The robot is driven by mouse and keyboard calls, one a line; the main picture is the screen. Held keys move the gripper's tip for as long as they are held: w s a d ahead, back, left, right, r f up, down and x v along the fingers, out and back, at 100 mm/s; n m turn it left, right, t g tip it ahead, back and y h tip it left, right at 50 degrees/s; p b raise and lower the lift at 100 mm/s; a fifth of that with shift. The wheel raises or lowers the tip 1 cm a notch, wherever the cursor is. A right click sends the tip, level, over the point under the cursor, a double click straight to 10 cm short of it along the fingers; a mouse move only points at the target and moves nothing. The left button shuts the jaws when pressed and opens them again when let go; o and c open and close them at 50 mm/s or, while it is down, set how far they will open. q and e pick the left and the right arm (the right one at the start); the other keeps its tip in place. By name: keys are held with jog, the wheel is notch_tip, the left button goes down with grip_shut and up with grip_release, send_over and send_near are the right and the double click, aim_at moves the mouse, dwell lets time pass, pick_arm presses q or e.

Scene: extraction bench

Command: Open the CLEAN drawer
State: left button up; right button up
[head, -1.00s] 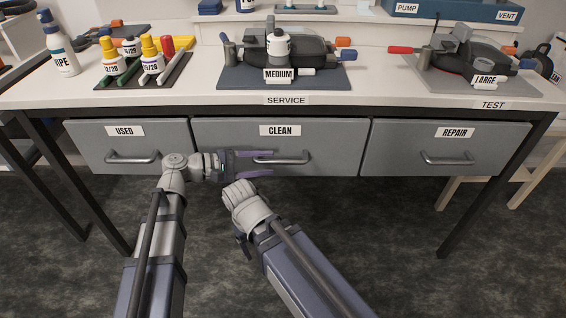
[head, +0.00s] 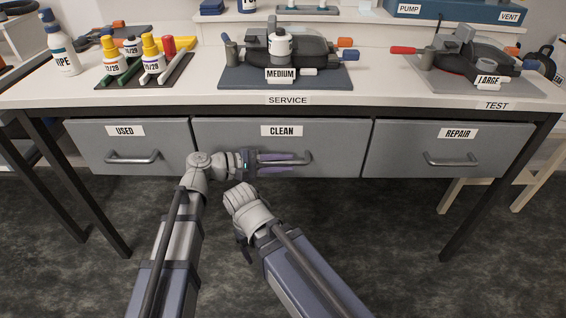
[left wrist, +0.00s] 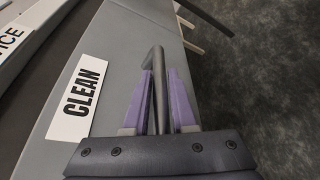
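The CLEAN drawer (head: 340,140) is the middle grey drawer under the bench, its front level with its neighbours. Its bar handle (head: 308,160) runs across the front and also shows in the left wrist view (left wrist: 157,62). My left gripper (head: 297,161) reaches in from the left at the handle. The CLEAN label (left wrist: 78,100) is beside the fingers. My right gripper (head: 243,245) is below the drawer, mostly hidden by its own arm, away from the handle.
The USED drawer (head: 95,138) is to the left and the REPAIR drawer (head: 400,140) to the right, both closed. Bottles and devices stand on the bench top (head: 200,97). The floor (head: 400,250) in front of the CLEAN drawer is clear apart from my arms.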

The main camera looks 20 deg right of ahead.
pick_arm(q)
grip_shut()
dwell(1.0)
